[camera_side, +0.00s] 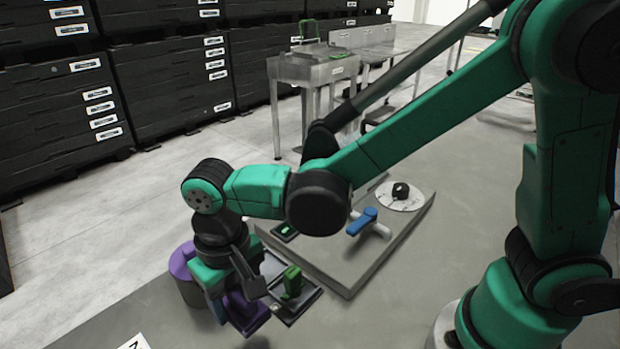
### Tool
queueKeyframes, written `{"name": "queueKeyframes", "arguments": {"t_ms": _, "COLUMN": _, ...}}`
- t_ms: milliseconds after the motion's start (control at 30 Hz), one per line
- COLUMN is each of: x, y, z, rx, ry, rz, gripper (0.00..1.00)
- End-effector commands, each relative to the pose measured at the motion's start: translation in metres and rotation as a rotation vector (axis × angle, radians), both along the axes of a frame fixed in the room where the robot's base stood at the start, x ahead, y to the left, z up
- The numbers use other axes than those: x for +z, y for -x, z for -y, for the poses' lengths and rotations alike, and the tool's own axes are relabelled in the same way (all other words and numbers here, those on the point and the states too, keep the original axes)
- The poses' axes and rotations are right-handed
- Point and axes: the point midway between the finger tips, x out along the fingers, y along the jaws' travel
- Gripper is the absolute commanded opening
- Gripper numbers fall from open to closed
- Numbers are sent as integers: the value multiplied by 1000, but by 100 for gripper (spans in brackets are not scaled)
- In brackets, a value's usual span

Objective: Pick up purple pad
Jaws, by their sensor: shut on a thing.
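My gripper (248,300) points down at the lower left of the side view, by the left edge of the grey platform. It is shut on a dark purple piece (243,313), which looks like the purple pad. The wrist and fingers hide part of it, and I cannot tell whether it touches the surface below. A round purple-topped object (181,261) stands just left of the gripper, partly hidden by the wrist.
A dark tray with a green block (292,281) lies right of the gripper. The grey platform (345,280) carries a blue-handled lever (362,221) and a white disc with a black knob (401,193). Black crates (170,80) and a metal table (310,70) stand behind.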

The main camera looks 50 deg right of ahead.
Motion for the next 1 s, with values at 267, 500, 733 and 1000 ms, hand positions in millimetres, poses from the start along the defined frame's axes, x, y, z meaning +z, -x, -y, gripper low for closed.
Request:
{"name": "queueKeyframes", "arguments": {"t_ms": 267, "x": 74, "y": 0, "z": 0, "rx": -1, "ry": 1, "rz": 0, "gripper": 5}}
{"name": "queueKeyframes", "arguments": {"t_ms": 500, "x": 119, "y": 0, "z": 0, "rx": -1, "ry": 1, "rz": 0, "gripper": 5}}
{"name": "queueKeyframes", "arguments": {"t_ms": 733, "x": 139, "y": 0, "z": 0, "rx": -1, "ry": 2, "rz": 0, "gripper": 5}}
{"name": "queueKeyframes", "arguments": {"t_ms": 1000, "x": 142, "y": 0, "z": 0, "rx": -1, "ry": 2, "rz": 0, "gripper": 5}}
